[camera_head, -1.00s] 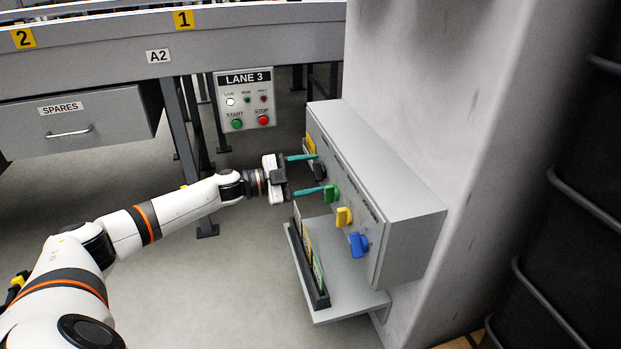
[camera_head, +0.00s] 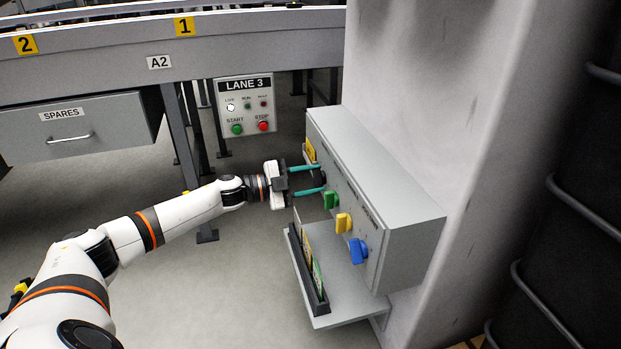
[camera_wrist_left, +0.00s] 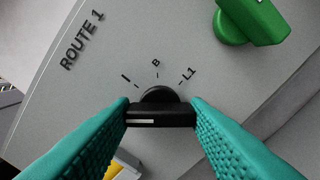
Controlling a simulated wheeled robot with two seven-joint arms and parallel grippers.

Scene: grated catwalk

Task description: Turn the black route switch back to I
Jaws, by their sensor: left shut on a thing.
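The black route switch (camera_wrist_left: 160,97) sits on the grey panel face, with the marks I, B and L1 printed around it and "ROUTE 1" at the left in the left wrist view. My left gripper (camera_wrist_left: 161,114) has a teal finger at each end of the switch's black bar and is shut on it. A short white line lies toward the bar's left end; which mark it points to is unclear. In the head view the left gripper (camera_head: 321,178) reaches the far end of the switch box (camera_head: 385,195), partly covering the black switch (camera_head: 319,178). My right gripper is out of view.
Green (camera_head: 331,199), yellow (camera_head: 343,222) and blue (camera_head: 358,250) switches line the same box nearer me. A shelf (camera_head: 345,297) with a card rack (camera_head: 310,275) is below. A LANE 3 panel (camera_head: 246,105) stands behind. Open floor lies left of the box.

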